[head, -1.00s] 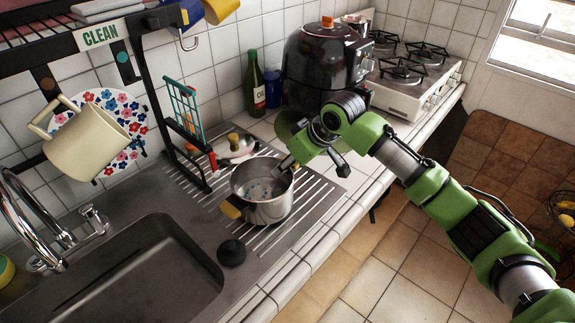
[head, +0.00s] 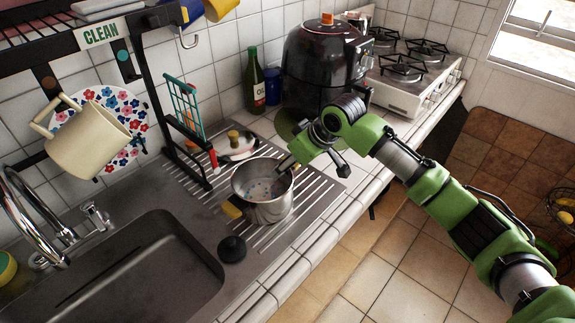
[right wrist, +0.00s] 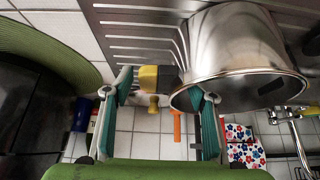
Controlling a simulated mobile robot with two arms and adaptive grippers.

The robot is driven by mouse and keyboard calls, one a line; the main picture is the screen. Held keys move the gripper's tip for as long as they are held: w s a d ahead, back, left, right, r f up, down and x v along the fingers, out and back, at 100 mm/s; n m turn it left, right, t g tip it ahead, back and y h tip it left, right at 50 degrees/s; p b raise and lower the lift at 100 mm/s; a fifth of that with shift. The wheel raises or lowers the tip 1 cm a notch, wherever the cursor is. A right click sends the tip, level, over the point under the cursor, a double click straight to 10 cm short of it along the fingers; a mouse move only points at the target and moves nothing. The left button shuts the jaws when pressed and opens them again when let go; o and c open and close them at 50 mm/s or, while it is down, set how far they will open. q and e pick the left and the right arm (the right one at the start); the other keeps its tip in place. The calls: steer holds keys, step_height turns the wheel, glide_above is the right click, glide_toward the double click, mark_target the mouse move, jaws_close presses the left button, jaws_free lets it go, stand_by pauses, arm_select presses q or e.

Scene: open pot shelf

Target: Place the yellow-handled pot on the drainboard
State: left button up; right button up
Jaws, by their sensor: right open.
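The steel pot (head: 263,192) stands upright on the ribbed drainboard (head: 307,203), its open top facing up. One yellow handle (head: 231,209) points toward the sink. In the right wrist view the pot (right wrist: 235,50) fills the upper right, with a yellow and black handle (right wrist: 158,78) on the near side. My right gripper (head: 288,163) is at the pot's right rim in the head view. In the wrist view the right gripper (right wrist: 162,112) is open, its fingers on either side of that handle and apart from it. My left gripper is not in view.
A lid (head: 237,147) lies behind the pot. A black stopper (head: 232,249) sits by the sink (head: 150,265). A rack (head: 160,90) with a hanging cream mug (head: 88,140) rises at left. A bottle (head: 256,80), an air fryer (head: 322,65) and a stove (head: 410,75) stand farther back.

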steer(key=b+v, duration=0.1)
steer(key=v, duration=1)
steer(key=shift+r, duration=0.3)
steer(key=shift+s, duration=0.1)
